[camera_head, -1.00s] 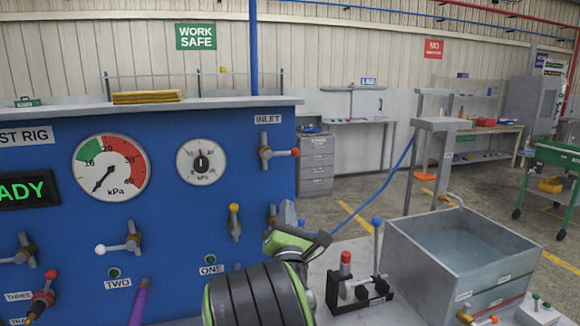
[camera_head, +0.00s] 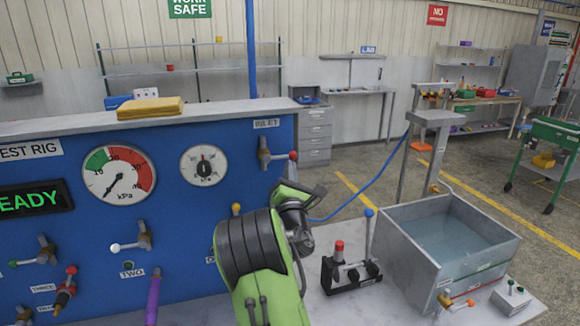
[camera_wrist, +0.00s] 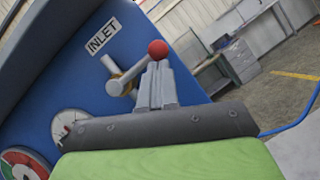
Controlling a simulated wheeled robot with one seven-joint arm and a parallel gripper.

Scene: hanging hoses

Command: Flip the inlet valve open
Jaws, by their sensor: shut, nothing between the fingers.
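The inlet valve (camera_head: 264,154) is at the upper right of the blue panel, under its INLET label (camera_head: 266,124). Its lever points right, roughly level, and ends in a red ball knob (camera_head: 293,156). My gripper is just below the knob in the head view, its fingertips not clearly visible there. In the wrist view, my gripper's fingers (camera_wrist: 157,72) are together and empty. The red knob (camera_wrist: 158,49) shows just beyond their tips, and the valve body (camera_wrist: 117,86) is to their left. I cannot tell whether the fingers touch the knob or lever.
A pressure gauge (camera_head: 119,172) and a smaller dial (camera_head: 204,165) are on the panel. A yellow cloth (camera_head: 150,108) lies on its top ledge. A black stand with a red knob (camera_head: 340,246) and a water tank (camera_head: 450,242) are at the right. Space right of the inlet valve looks open.

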